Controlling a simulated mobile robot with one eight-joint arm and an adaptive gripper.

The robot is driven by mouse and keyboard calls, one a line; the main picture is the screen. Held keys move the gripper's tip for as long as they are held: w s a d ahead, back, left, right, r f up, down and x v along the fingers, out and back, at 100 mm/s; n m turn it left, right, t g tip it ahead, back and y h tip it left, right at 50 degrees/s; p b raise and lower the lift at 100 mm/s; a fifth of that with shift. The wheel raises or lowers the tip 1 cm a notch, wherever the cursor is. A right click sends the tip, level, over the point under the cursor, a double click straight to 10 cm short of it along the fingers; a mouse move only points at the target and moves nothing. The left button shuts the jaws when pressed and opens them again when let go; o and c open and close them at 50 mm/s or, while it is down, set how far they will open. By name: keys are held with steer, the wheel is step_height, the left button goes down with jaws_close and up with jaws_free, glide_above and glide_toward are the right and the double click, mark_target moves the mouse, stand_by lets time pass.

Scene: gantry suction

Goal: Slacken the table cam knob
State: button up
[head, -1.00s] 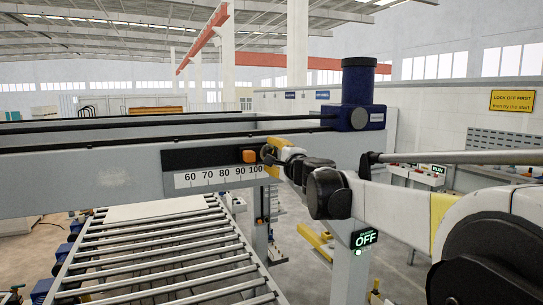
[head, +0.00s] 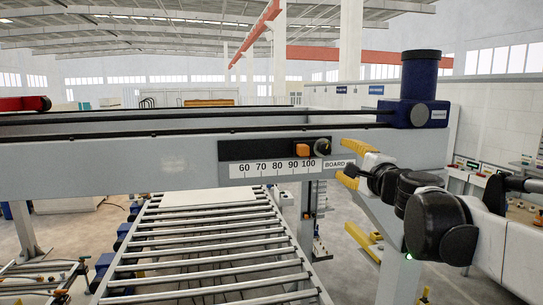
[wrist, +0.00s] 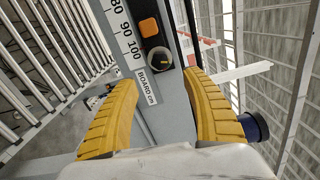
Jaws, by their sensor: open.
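A round dark knob (head: 322,147) with a pale pointer mark sits at the right end of a black slotted strip on the grey beam. It also shows in the wrist view (wrist: 161,60). An orange block (head: 302,150) sits just left of it, above the 100 mark of the board scale (head: 280,166). My gripper (head: 344,162) has yellow fingers spread wide, with nothing between them. It stands to the right of the knob and apart from it. In the wrist view the knob lies ahead, between the open fingertips (wrist: 161,78).
A roller conveyor (head: 210,240) with a pale board (head: 208,197) runs below the beam. A dark blue motor (head: 420,90) stands on the beam's right end, above my wrist. Open space lies in front of the beam.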

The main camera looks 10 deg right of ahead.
mark_target(327, 150)
steer(key=w+m+b, duration=0.1)
steer(key=w+m, duration=0.3)
steer(key=w, duration=0.2)
steer(key=w+m, duration=0.5)
steer(key=w, duration=0.1)
steer(key=shift+w+d+f+b, duration=0.1)
steer(key=shift+d+f+b, duration=0.05)
steer(key=shift+b, duration=0.2)
steer(key=c, duration=1.2)
